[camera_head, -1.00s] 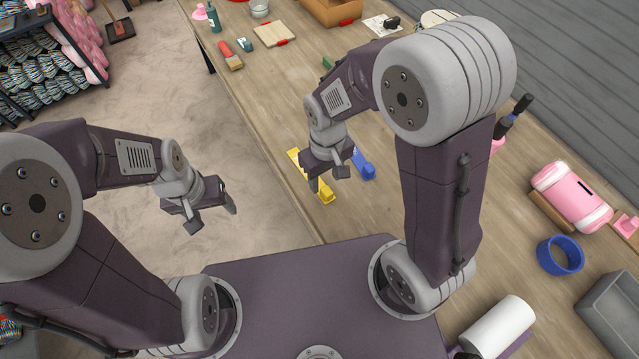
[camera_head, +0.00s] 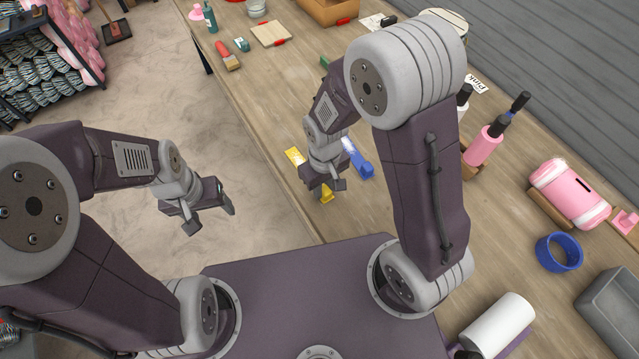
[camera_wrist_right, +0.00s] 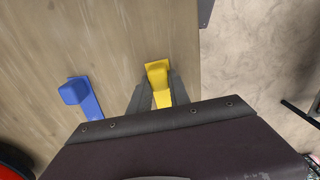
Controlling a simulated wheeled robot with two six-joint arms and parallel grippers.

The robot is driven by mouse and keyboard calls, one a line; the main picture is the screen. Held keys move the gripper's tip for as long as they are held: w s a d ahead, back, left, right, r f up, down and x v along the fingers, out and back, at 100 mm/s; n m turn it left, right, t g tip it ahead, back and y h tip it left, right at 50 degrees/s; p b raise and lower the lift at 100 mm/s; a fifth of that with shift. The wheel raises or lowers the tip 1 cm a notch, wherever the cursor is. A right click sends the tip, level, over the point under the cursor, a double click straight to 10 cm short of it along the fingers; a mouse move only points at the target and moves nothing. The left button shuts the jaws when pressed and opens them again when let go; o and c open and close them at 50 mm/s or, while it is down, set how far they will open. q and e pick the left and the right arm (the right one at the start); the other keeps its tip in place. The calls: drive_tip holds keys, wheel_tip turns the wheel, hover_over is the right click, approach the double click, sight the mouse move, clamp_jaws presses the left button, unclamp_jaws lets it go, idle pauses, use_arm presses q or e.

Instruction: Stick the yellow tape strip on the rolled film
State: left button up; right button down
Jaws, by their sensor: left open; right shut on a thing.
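The yellow tape strip (camera_head: 294,156) lies on the wooden table near its left edge, partly hidden by my right gripper. It also shows in the right wrist view (camera_wrist_right: 158,72), with a raised block at its far end. My right gripper (camera_head: 332,188) is down at the strip, its two fingers on either side of it and shut on it. A pink roll with whitish ends (camera_head: 572,195), which looks like the rolled film, rests on a wooden cradle at the right, well apart from the gripper. My left gripper (camera_head: 211,219) is open and empty over the floor.
A blue strip (camera_head: 357,158) lies close beside the yellow one. A blue ring (camera_head: 559,252), a grey bin (camera_head: 612,310) and a white roll (camera_head: 498,325) stand at the right. Pink bottles (camera_head: 485,145) stand behind my right arm.

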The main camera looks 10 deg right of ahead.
drive_tip(key=shift+r, duration=0.1)
drive_tip(key=shift+r, duration=0.3)
drive_tip(key=r, duration=0.4)
drive_tip(key=shift+s+a, duration=0.1)
drive_tip(key=shift+s, duration=0.2)
drive_tip(key=s+r, duration=0.6)
drive_tip(key=s, duration=0.5)
drive_tip(key=shift+a+r+p, duration=0.15)
drive_tip(key=shift+a+p, duration=0.1)
drive_tip(key=shift+p, duration=0.15)
